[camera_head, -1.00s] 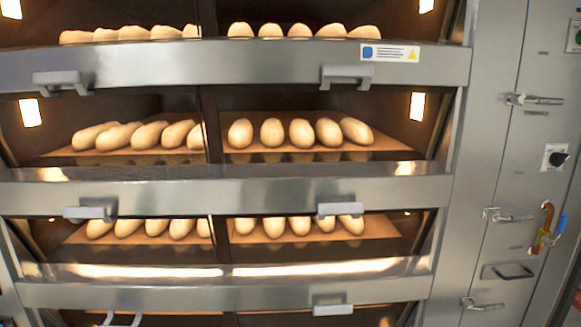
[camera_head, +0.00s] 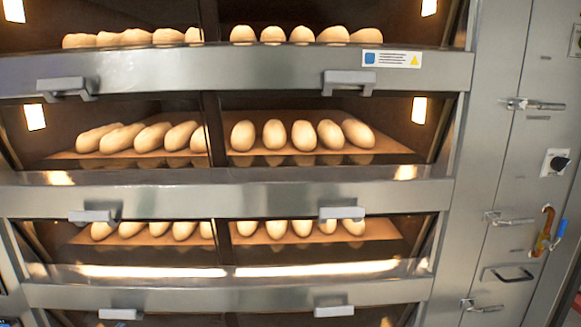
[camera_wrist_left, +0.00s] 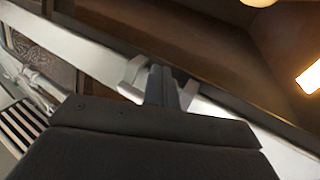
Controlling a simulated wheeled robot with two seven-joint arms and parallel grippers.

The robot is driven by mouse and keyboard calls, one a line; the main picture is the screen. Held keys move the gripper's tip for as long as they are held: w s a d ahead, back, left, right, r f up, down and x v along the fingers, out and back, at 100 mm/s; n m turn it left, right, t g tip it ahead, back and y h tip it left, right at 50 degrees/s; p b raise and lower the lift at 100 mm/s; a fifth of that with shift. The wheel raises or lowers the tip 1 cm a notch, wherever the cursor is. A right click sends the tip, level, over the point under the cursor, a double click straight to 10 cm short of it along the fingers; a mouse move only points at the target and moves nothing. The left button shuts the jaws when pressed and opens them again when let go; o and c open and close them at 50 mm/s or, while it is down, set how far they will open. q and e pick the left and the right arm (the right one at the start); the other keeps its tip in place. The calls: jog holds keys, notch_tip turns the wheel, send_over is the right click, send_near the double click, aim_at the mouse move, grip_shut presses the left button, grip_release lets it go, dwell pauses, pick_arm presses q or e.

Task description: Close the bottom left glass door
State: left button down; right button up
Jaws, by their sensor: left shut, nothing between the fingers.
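The bottom left glass door shows only at the lower edge of the head view. Its grey handle (camera_head: 120,314) is level with the bottom right handle (camera_head: 334,312), and most of its glass is out of frame. In the left wrist view my left gripper (camera_wrist_left: 165,84) is shut and empty. Its dark fingers lie over a pale grey handle (camera_wrist_left: 131,80) on a silver door rail (camera_wrist_left: 85,48); whether they touch it I cannot tell. Neither gripper shows in the head view.
Upper decks hold loaves (camera_head: 300,135) behind glass, with handles (camera_head: 348,82) sticking out from the rails. A metal side panel (camera_head: 500,160) with latches stands at the right. The wrist view shows a lit lamp (camera_wrist_left: 309,78) inside the oven.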

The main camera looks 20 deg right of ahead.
pick_arm(q)
jog(key=shift+f+v, duration=0.2)
jog(key=shift+v, duration=1.2)
jog(key=shift+f+v, duration=0.25)
jog(key=shift+v, duration=1.15)
